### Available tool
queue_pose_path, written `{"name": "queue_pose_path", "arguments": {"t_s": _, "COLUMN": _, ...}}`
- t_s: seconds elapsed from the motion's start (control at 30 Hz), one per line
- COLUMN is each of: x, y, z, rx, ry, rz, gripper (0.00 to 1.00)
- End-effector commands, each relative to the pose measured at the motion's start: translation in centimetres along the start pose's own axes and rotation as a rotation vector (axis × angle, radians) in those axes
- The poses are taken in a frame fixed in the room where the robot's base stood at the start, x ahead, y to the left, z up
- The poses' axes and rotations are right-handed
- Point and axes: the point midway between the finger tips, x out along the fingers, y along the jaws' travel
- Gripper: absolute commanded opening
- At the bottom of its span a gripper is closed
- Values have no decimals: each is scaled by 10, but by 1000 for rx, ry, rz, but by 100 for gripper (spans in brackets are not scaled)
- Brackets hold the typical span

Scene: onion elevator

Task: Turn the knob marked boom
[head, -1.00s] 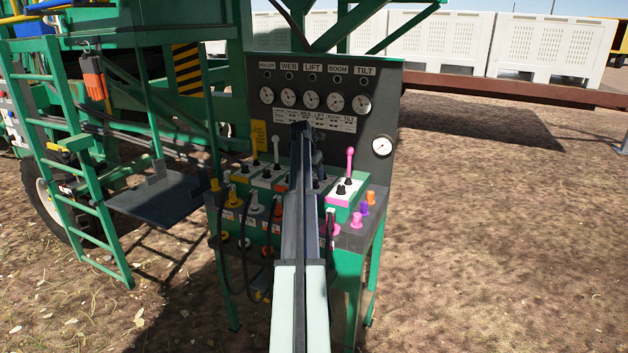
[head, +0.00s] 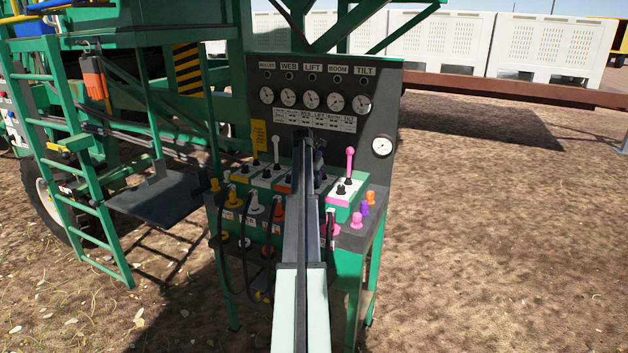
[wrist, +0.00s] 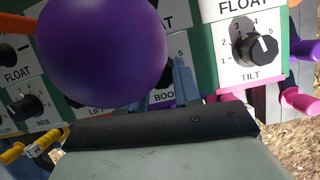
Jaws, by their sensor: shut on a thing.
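The boom panel (wrist: 163,97) shows in the wrist view with its lettering partly cut off and a 5 on its dial. My gripper (wrist: 182,80) shows as blue-grey fingers at this dial, shut on the boom knob, which is mostly hidden behind the fingers and a large purple ball (wrist: 105,50). The knob's pointer direction cannot be read. In the head view my own arm covers the boom part of the console.
The web knob (wrist: 27,107) is at left. A pink-topped lever (head: 350,153) stands right of my arm. The gauge board (head: 325,85) rises behind.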

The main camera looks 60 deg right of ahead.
Motion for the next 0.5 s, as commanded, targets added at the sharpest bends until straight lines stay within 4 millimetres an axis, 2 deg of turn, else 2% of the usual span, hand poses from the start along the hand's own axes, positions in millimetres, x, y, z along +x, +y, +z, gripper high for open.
{"name": "queue_pose_path", "arguments": {"t_s": 0.03, "x": 0, "y": 0, "z": 0, "rx": 0, "ry": 0, "rz": -1, "gripper": 23}}
{"name": "queue_pose_path", "arguments": {"t_s": 0.27, "x": 0, "y": -1, "z": 0, "rx": 0, "ry": 0, "rz": -1, "gripper": 2}}
{"name": "queue_pose_path", "arguments": {"t_s": 0.5, "x": 0, "y": 0, "z": 0, "rx": 23, "ry": 0, "rz": -12, "gripper": 2}}
